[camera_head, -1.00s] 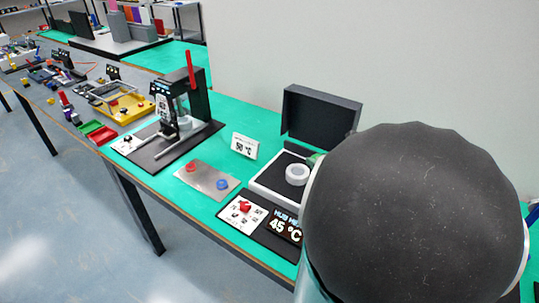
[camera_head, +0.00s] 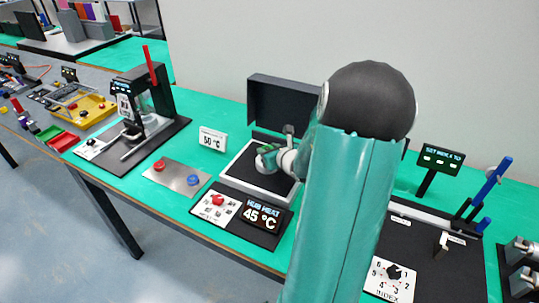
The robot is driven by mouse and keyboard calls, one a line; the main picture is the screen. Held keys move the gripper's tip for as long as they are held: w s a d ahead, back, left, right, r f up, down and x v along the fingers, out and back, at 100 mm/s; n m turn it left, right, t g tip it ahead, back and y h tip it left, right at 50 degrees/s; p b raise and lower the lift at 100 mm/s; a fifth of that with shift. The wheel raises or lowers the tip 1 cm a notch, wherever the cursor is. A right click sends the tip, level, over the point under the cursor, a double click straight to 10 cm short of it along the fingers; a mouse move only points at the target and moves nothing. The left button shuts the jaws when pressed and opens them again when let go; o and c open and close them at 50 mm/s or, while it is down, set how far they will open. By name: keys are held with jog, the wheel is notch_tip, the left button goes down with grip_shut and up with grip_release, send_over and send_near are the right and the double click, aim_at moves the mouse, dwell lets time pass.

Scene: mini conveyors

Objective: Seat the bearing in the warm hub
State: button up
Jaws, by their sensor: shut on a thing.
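My gripper (camera_head: 267,157) is low over the heater plate (camera_head: 240,178). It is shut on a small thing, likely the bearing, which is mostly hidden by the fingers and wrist. The hub lies at or under the gripper and I cannot make it out clearly, so I cannot tell whether the held thing touches it. The hub heater's display (camera_head: 262,215) reads 45 °C. My teal arm covers the area just right of the heater.
A dark raised lid (camera_head: 280,102) stands behind the plate. A 50 °C card (camera_head: 213,139) and a metal plate with red and blue buttons (camera_head: 177,178) are to the left. A press with a red lever (camera_head: 150,70) stands farther left. An index station (camera_head: 430,250) is at the right.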

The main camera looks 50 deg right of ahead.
jog(key=shift+f, duration=0.95)
jog(key=shift+f, duration=0.35)
jog(key=shift+f, duration=0.25)
jog(key=o, duration=1.1)
jog(key=shift+d, duration=0.1)
jog(key=shift+r, duration=0.15)
